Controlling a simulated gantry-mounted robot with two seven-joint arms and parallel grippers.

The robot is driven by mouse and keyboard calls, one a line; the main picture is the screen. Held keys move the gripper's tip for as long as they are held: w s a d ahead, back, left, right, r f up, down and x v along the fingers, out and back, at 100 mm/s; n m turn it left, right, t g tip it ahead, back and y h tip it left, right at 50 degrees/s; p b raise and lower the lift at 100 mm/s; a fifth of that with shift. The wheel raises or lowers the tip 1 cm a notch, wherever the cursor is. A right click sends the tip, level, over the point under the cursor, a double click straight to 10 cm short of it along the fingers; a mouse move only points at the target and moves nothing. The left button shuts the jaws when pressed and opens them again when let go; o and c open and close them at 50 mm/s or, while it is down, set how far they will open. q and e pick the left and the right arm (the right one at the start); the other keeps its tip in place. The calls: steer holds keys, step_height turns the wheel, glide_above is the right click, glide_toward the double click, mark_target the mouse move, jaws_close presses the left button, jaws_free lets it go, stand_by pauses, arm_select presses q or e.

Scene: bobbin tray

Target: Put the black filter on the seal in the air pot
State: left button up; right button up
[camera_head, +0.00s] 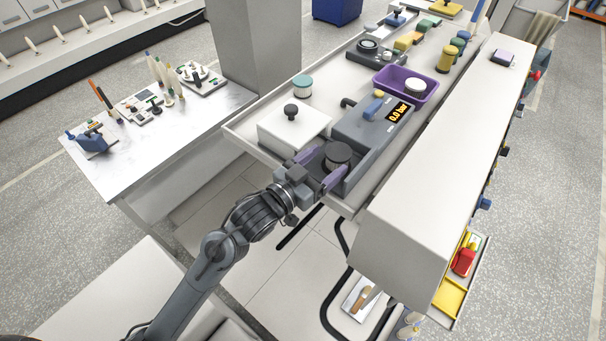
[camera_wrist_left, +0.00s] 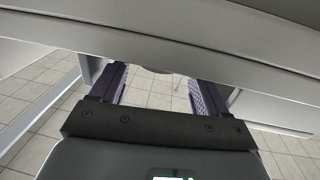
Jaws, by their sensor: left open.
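A dark round cylinder (camera_head: 338,154), which looks like the black filter, sits at the near end of the grey device (camera_head: 350,128). I cannot tell whether it rests on a seal, and no seal is visible. My left gripper (camera_head: 319,166) is at the tray's near edge, its purple fingers apart on either side of the cylinder's near side. It is open and not closed on anything. In the left wrist view the open fingers (camera_wrist_left: 157,80) reach under a grey edge that hides most of what lies beyond. My right gripper is not in view.
The device has a display (camera_head: 398,112) reading 0.0 bar. A long white housing (camera_head: 430,180) borders the right.

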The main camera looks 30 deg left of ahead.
arm_select(q)
steer(key=p+v, duration=0.1)
steer(key=v, duration=0.5)
steer(key=shift+s, duration=0.35)
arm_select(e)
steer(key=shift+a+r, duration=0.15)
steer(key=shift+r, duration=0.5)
arm_select(q)
steer(key=shift+a, duration=0.1)
steer(key=shift+s+r, duration=0.1)
